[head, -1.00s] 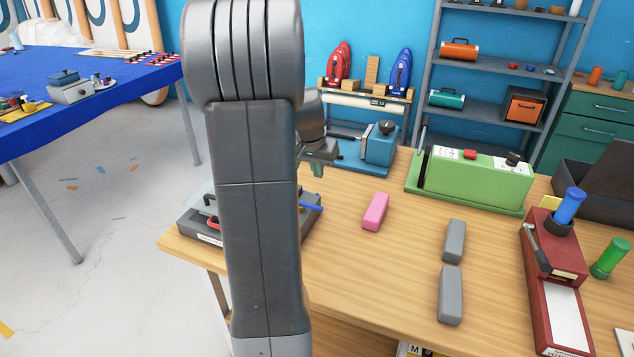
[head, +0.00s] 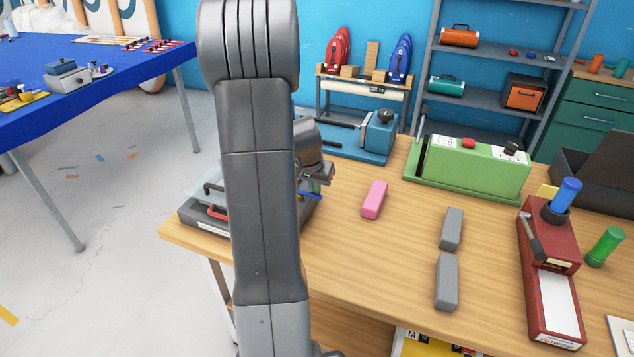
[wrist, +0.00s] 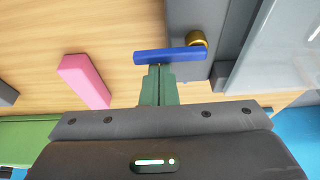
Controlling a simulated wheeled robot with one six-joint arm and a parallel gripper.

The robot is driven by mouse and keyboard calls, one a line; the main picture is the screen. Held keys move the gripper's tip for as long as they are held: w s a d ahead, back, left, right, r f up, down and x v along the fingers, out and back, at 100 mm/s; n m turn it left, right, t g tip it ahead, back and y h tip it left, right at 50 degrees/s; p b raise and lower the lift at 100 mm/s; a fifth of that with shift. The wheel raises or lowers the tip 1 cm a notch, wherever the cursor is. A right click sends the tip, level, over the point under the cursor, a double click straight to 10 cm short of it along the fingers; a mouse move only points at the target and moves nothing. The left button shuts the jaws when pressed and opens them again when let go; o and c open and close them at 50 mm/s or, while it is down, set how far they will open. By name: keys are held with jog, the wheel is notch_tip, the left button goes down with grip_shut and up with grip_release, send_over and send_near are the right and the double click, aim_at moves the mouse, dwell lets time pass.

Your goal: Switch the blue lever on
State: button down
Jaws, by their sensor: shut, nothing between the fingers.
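The blue lever (wrist: 170,55) is a short bar on a brass-coloured pivot (wrist: 197,38) at the edge of a grey unit (wrist: 187,14). In the wrist view it lies almost level, pointing left from the pivot. My gripper (wrist: 158,68) is shut and empty, its green fingertips right at the lever's near side. I cannot tell whether they touch it. In the head view the lever (head: 311,196) shows just below my gripper (head: 320,181). My arm hides much of the grey unit (head: 190,218) there.
A pink block (head: 374,200) and two grey blocks (head: 452,229) lie on the wooden table (head: 390,280). A green machine (head: 470,170), a blue machine (head: 377,135) and a red device (head: 550,255) stand around them. The grey unit has a red handle (head: 217,212).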

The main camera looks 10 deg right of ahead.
jog(key=shift+s+a+f+m+b, duration=0.1)
jog(key=shift+s+m+b, duration=0.1)
jog(key=shift+m+b, duration=0.9)
jog(key=b, duration=0.2)
jog(key=m+g+b, duration=0.1)
jog(key=b, duration=0.1)
jog(key=shift+s+a+f+m+h, duration=0.2)
jog(key=shift+s+a+m+h, duration=0.1)
jog(key=shift+s+h, duration=0.1)
jog(key=m, duration=0.1)
jog(key=m+b, duration=0.1)
jog(key=b, duration=0.1)
jog(key=shift+s+a+r+m+g, duration=0.1)
jog(key=shift+s+a+m+g, duration=0.2)
jog(key=shift+s+m+g, duration=0.1)
jog(key=a+m+g, duration=0.1)
jog(key=m, duration=0.2)
jog(key=a+m+g+b, duration=0.1)
jog(key=m, duration=0.2)
jog(key=s+a+m+b, duration=0.1)
jog(key=m, duration=0.2)
jog(key=shift+r+g+h, duration=0.2)
jog(key=shift+g+h, duration=0.1)
jog(key=shift+g, duration=0.1)
jog(key=shift+w+d, duration=0.25)
jog(key=shift+w, duration=0.55)
